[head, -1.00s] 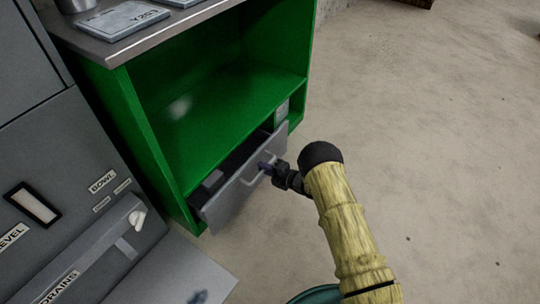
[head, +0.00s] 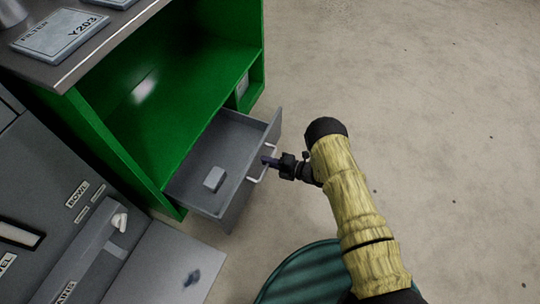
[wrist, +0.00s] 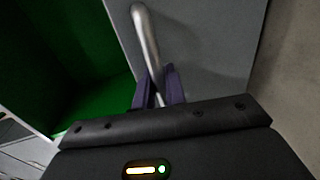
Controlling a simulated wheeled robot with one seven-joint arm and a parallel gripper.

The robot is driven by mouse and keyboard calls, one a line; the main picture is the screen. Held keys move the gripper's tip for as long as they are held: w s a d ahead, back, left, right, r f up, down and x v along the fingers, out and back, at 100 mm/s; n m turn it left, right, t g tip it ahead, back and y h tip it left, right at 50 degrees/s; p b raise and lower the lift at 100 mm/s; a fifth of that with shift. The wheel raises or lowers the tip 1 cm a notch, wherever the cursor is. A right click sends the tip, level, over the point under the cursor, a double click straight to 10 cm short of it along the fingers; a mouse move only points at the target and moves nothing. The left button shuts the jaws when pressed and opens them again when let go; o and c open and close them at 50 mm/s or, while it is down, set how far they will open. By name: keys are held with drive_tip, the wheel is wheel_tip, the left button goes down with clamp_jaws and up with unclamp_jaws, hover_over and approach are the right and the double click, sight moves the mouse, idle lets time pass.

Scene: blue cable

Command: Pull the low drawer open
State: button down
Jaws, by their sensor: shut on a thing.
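The low drawer (head: 227,141) is grey and sits at the bottom of the green cabinet (head: 101,138). In the head view it stands well out from the cabinet, and its inside shows. A small light grey block (head: 214,179) lies in it. The drawer's pale bar handle (head: 256,178) is on its front. My gripper (head: 268,162) is at the handle from the right. In the wrist view the purple fingers of my gripper (wrist: 159,88) are shut on the metal handle (wrist: 146,40), one on each side of it.
Grey machine panels (head: 58,216) with labels stand left of the drawer. A flat grey plate (head: 165,265) lies below them. Concrete floor (head: 400,90) to the right is clear.

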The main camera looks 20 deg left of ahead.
idle(0.3)
drive_tip(key=c, duration=1.6)
unclamp_jaws()
drive_tip(key=shift+o, duration=0.2)
drive_tip(key=shift+d, duration=0.1)
drive_tip(key=p+v, duration=0.6)
drive_tip(key=v, duration=1.1)
drive_tip(key=shift+d, duration=0.2)
drive_tip(key=shift+w, duration=0.15)
